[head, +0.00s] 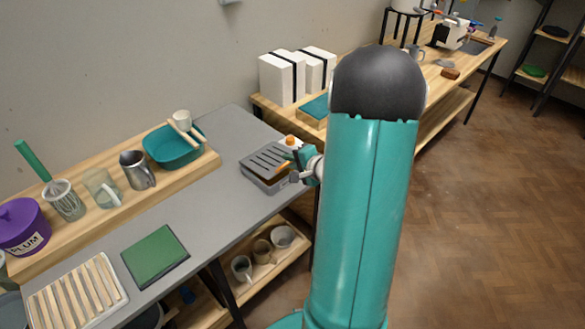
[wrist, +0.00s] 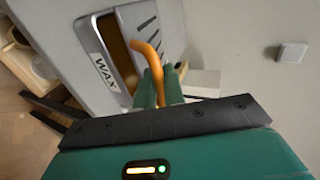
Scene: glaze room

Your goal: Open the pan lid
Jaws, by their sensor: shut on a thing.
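The grey wax pan (head: 262,181) sits on the grey table near its far right end. Its slotted grey lid (head: 265,158) is tilted, and an amber gap shows between lid and pan. In the wrist view the pan (wrist: 80,50) has a WAX label, the amber interior (wrist: 117,40) shows, and the lid (wrist: 145,22) stands apart from the near rim. My gripper (head: 299,163) is at the pan's right side. In the wrist view its green fingers (wrist: 160,90) are shut on the orange handle (wrist: 146,52). The fingertips are partly hidden by the handle.
A wooden shelf board behind holds a teal basin (head: 172,150), a metal pitcher (head: 138,172) and a purple tub (head: 20,225). A green mat (head: 155,256) and a slatted rack (head: 75,290) lie at the front left. The table between mat and pan is clear.

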